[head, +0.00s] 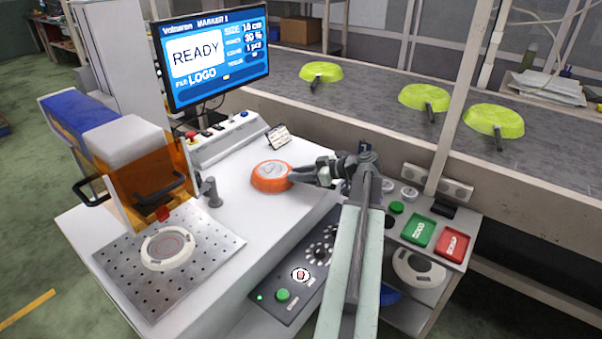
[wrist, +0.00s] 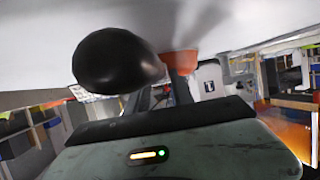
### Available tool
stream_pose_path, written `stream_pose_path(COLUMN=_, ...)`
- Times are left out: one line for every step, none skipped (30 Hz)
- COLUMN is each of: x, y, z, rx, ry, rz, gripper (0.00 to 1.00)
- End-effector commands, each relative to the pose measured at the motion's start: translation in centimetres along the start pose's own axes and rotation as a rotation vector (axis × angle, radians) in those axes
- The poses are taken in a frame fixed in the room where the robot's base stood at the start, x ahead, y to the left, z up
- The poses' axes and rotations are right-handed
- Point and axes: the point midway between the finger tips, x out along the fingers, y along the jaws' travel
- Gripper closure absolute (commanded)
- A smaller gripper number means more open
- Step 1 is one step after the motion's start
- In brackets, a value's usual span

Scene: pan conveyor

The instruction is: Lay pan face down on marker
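An orange pan (head: 268,180) is over the white worktop in the head view, its grey round base turned up. I cannot tell whether it touches the worktop. My gripper (head: 318,173) is at its right side and appears shut on its dark handle. In the wrist view the black handle end (wrist: 112,62) bulges close to the camera, and a bit of orange pan (wrist: 183,62) shows past the fingers. The marker (head: 140,165) stands at the left with an orange shield. Its round white fixture (head: 168,249) is empty on a perforated metal plate (head: 122,271).
A small grey post (head: 210,191) stands between the pan and the fixture. A monitor (head: 213,58) reads READY. Green pans (head: 425,97) lie on the conveyor (head: 375,90) behind. A control panel (head: 300,285) and green and red trays (head: 418,231) are at the front right.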

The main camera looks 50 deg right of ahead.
Motion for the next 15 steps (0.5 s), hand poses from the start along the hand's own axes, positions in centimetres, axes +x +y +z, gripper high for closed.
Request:
stream_pose_path(x=0.0, y=0.0, z=0.0, rx=0.000, ry=0.000, rz=0.000, gripper=0.55)
stream_pose_path(x=0.0, y=0.0, z=0.0, rx=0.000, ry=0.000, rz=0.000, gripper=0.49)
stream_pose_path(x=0.0, y=0.0, z=0.0, rx=0.000, ry=0.000, rz=0.000, gripper=0.49)
stream_pose_path(x=0.0, y=0.0, z=0.0, rx=0.000, ry=0.000, rz=0.000, gripper=0.49)
stream_pose_path(x=0.0, y=0.0, z=0.0, rx=0.000, ry=-0.001, rz=0.000, gripper=0.49)
stream_pose_path(x=0.0, y=0.0, z=0.0, rx=0.000, ry=-0.001, rz=0.000, gripper=0.49)
stream_pose_path(x=0.0, y=0.0, z=0.0, rx=0.000, ry=-0.001, rz=0.000, gripper=0.49)
stream_pose_path(x=0.0, y=0.0, z=0.0, rx=0.000, ry=-0.001, rz=0.000, gripper=0.49)
stream_pose_path(x=0.0, y=0.0, z=0.0, rx=0.000, ry=-0.001, rz=0.000, gripper=0.49)
stream_pose_path(x=0.0, y=0.0, z=0.1, rx=0.000, ry=-0.003, rz=0.000, gripper=0.49)
stream_pose_path(x=-0.1, y=0.0, z=0.1, rx=0.000, ry=-0.003, rz=0.000, gripper=0.49)
stream_pose_path(x=-0.3, y=0.0, z=0.0, rx=0.000, ry=-0.003, rz=0.001, gripper=0.49)
stream_pose_path(x=-0.6, y=0.0, z=-0.1, rx=0.000, ry=-0.002, rz=0.002, gripper=0.49)
stream_pose_path(x=-1.0, y=0.1, z=-0.1, rx=0.001, ry=-0.002, rz=0.002, gripper=0.49)
stream_pose_path(x=-1.7, y=0.1, z=-0.2, rx=0.001, ry=-0.002, rz=0.002, gripper=0.49)
